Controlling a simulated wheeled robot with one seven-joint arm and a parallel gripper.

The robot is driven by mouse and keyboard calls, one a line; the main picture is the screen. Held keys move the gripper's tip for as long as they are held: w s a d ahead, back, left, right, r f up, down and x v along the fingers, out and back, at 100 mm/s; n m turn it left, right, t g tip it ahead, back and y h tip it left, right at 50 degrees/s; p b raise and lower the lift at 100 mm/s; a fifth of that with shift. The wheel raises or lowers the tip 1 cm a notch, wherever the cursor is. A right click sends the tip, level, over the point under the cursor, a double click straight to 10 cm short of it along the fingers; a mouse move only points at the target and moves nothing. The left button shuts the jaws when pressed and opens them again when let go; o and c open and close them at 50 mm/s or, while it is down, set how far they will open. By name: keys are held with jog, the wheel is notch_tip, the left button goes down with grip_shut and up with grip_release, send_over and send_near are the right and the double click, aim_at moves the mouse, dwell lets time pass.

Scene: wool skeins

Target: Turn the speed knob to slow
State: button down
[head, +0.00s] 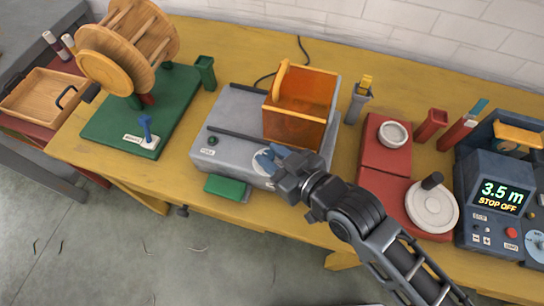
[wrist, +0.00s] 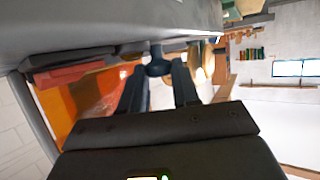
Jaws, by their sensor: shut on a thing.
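A grey machine (head: 225,125) with an orange see-through box (head: 300,108) on it stands in the middle of the yellow table. A white round dial face (head: 262,168) shows in part at its front edge. My gripper (head: 268,159) is over this dial and hides its middle. In the wrist view, my gripper (wrist: 158,88) has its two fingers closed around a dark blue-grey knob (wrist: 157,66). The knob's pointer and the dial's slow mark cannot be made out.
A green board (head: 105,125) with a wooden winder (head: 125,45) and blue lever (head: 146,126) is at left. A red scale-like unit (head: 385,155) and a console (head: 480,190) reading "3.5 m STOP OFF" are at right. A green pad (head: 226,187) lies in front.

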jog(key=shift+d+f+n+g+y+b, duration=0.1)
jog(key=shift+f+n+g+y+b, duration=0.05)
jog(key=shift+n+g+y+b, duration=0.4)
jog(key=shift+w+n+g, duration=0.1)
jog(key=shift+n+g, duration=0.15)
jog(key=shift+n, duration=0.2)
jog(key=c, duration=0.9)
grip_release()
jog(key=shift+y, duration=0.25)
jog(key=shift+d+b, duration=0.1)
jog(key=shift+b, duration=0.2)
jog(key=b+v, duration=0.1)
jog(key=v, duration=0.6)
jog(key=shift+s+d+r, duration=0.15)
jog(key=shift+s+r, duration=0.1)
jog(key=shift+d, duration=0.1)
